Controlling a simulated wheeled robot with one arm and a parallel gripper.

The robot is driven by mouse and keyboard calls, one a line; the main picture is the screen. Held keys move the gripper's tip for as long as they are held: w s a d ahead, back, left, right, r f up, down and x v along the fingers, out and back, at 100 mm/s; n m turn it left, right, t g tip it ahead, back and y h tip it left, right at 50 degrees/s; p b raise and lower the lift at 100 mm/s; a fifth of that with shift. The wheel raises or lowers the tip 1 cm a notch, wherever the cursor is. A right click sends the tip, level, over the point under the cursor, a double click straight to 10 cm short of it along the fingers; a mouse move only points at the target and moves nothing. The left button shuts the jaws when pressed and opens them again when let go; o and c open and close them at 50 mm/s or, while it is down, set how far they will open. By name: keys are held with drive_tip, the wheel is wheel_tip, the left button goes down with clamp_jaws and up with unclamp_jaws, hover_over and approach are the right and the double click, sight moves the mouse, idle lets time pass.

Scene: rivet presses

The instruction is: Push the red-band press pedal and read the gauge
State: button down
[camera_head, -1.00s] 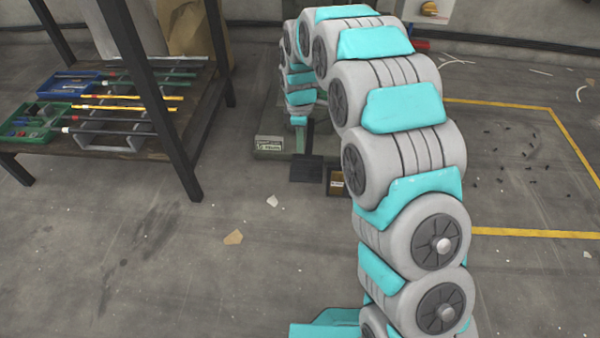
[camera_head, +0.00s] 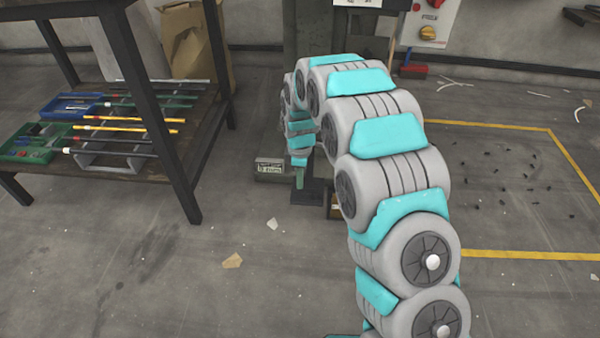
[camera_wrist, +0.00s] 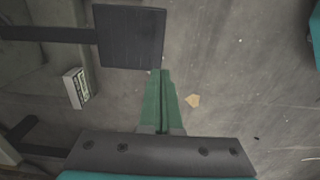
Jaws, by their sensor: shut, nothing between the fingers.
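A dark square pedal (camera_wrist: 130,40) on a flat bar shows in the wrist view, just past my fingertips. Part of it shows in the head view (camera_head: 308,197), low in front of the press base. My gripper (camera_wrist: 161,74) has green fingers, shut together and empty. Its tips overlap the pedal's near edge in the picture; I cannot tell whether they touch. In the head view my gripper (camera_head: 299,184) points down beside the pedal. The press column (camera_head: 303,38) stands behind my arm. No red band or gauge can be made out.
A small label block (camera_wrist: 76,87) is beside the pedal; it also shows in the head view (camera_head: 269,167). A shelf table (camera_head: 170,165) with trays and rods stands at left. Floor in front is mostly clear.

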sight(300, 202)
wheel_tip(300, 202, down, 8)
drive_tip(key=shift+r+b, duration=0.25)
drive_tip(key=shift+b, duration=0.25)
wheel_tip(300, 202, down, 9)
drive_tip(key=s, duration=0.1)
drive_tip(key=shift+d+r, duration=0.15)
drive_tip(key=shift+d, duration=0.1)
drive_tip(key=shift+s+r, duration=0.15)
wheel_tip(300, 202, up, 15)
drive_tip(key=s+p, duration=0.1)
drive_tip(key=p, duration=0.2)
drive_tip(key=shift+s+a+r, duration=0.2)
drive_tip(key=shift+s+a, duration=0.05)
drive_tip(key=shift+s, duration=0.1)
drive_tip(key=shift+r, duration=0.1)
